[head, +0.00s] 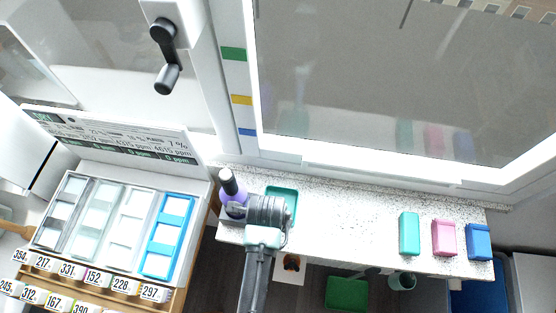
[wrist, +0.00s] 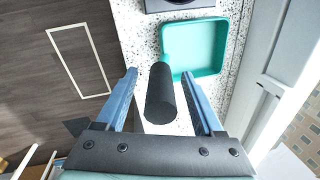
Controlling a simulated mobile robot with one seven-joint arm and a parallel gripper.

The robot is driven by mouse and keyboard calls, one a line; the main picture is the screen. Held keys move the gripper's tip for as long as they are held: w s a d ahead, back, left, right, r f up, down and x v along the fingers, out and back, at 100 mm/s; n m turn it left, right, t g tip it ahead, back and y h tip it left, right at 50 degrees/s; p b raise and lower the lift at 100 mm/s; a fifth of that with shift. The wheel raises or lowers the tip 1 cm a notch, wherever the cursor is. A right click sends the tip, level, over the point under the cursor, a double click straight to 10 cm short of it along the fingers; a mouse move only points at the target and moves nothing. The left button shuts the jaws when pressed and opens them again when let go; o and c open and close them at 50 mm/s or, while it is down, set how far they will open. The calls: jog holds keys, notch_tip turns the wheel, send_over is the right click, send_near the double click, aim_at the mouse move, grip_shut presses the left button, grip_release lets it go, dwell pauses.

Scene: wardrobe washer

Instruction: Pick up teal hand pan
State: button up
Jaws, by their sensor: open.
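The teal hand pan (wrist: 205,48) lies on the speckled white counter in the wrist view, its shallow tray towards the top and its black handle (wrist: 161,95) pointing down at me. In the head view part of the teal tray (head: 285,191) shows behind my gripper, which hides the handle. My gripper (wrist: 159,74) is open, with one blue-grey finger on each side of the handle. The handle lies between the fingers, with gaps visible on both sides. I cannot tell how far the fingers are above the counter.
A purple bottle with a black top (head: 231,186) stands left of my gripper. Teal (head: 409,233), pink (head: 444,238) and blue (head: 479,241) blocks are at the counter's right end. The counter middle (head: 345,215) is clear. A window (head: 400,80) runs behind; a tray rack (head: 110,228) is at left.

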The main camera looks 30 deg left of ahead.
grip_shut()
dwell(0.3)
dwell(1.1)
